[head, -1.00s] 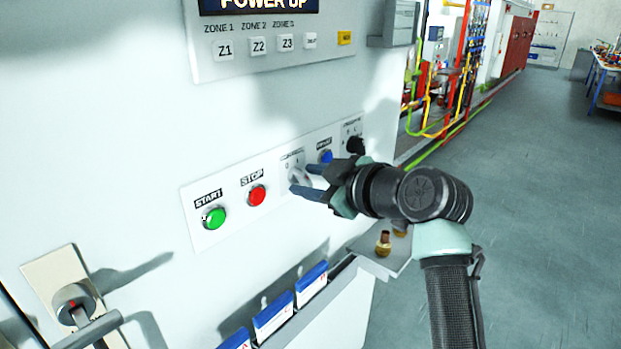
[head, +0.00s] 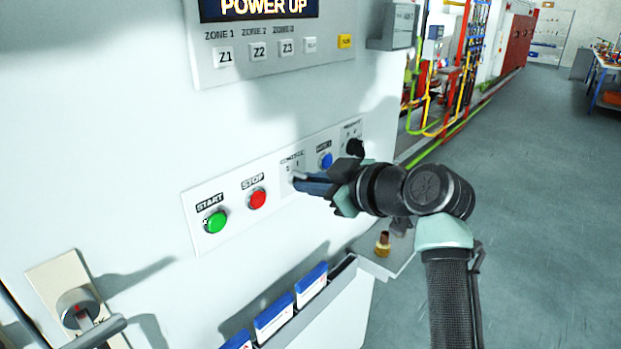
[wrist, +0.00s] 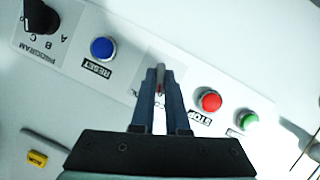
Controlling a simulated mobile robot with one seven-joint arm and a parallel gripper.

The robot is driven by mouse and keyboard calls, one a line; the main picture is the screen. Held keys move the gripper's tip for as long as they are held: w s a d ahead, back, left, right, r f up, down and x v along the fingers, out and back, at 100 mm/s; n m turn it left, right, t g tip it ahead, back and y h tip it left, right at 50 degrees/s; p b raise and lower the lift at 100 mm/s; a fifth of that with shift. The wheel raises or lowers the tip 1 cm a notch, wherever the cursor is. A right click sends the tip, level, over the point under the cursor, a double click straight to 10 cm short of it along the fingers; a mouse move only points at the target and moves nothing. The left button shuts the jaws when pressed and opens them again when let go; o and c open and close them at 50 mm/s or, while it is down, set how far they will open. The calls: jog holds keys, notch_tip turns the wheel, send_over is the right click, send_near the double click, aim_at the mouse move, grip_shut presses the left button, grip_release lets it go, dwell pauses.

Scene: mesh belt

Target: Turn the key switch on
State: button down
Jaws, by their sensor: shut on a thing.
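The key switch (head: 290,164) sits on the white button strip between the red STOP button (head: 257,198) and the blue RESET button (head: 325,160). Its small label plate shows marks, but the fingers hide most of the switch. My gripper (head: 298,183) reaches it from the right, with its dark fingers closed together at the panel. In the wrist view, my gripper (wrist: 159,75) has a thin grey key (wrist: 160,84) pinched between its two fingertips. The key's exact angle is hard to tell.
A green START button (head: 215,221) is left of STOP, and a black PROGRAM knob (head: 354,147) is right of RESET. A display and zone buttons are above. A ledge with blue-and-white boxes (head: 274,314) and a brass fitting (head: 382,243) are below.

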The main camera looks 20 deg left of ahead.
jog(key=m+g+p, duration=0.1)
jog(key=m, duration=0.1)
jog(key=m+g+y+p, duration=0.1)
jog(key=m+g, duration=0.1)
jog(key=m+g+y+p, duration=0.1)
jog(key=m, duration=0.2)
jog(key=shift+w, duration=0.3)
jog(key=shift+g, duration=0.3)
dwell(0.4)
jog(key=c, duration=0.9)
grip_release()
jog(key=shift+d, duration=0.1)
jog(key=b+v, duration=0.3)
jog(key=v, duration=1)
